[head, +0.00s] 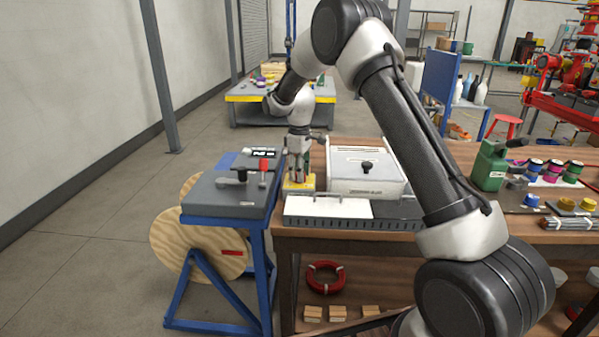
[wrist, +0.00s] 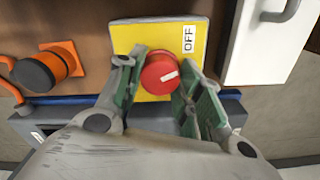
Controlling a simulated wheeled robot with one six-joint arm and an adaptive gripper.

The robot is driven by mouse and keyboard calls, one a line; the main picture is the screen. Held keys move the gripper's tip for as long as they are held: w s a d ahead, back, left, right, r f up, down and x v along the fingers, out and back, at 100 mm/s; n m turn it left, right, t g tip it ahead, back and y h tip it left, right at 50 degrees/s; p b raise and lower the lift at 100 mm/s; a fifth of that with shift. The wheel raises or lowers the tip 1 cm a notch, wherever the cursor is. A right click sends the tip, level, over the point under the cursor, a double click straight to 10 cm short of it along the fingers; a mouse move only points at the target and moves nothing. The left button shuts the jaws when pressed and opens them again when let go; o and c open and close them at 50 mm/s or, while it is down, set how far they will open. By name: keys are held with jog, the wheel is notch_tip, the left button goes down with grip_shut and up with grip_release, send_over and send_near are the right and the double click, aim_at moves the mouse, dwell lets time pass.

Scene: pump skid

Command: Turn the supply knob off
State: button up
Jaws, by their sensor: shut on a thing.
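The supply knob (wrist: 160,74) is a round red knob with a white mark, set on a yellow plate (wrist: 150,34). An OFF label (wrist: 188,39) is on the plate, up and right of the knob. The white mark points right and slightly up in the wrist view. My gripper (wrist: 162,85) has its green-padded fingers on both sides of the knob and is shut on it. In the head view my gripper (head: 298,177) points down at the yellow plate (head: 300,186), and the knob is hidden there.
A white box (head: 365,186) with a black knob stands right of the plate. An orange-and-black fitting (wrist: 45,70) lies left of the plate.

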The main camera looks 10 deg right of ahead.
jog(key=shift+n, duration=1.8)
jog(key=o, duration=1)
jog(key=shift+o, duration=0.2)
notch_tip(320, 180, up, 12)
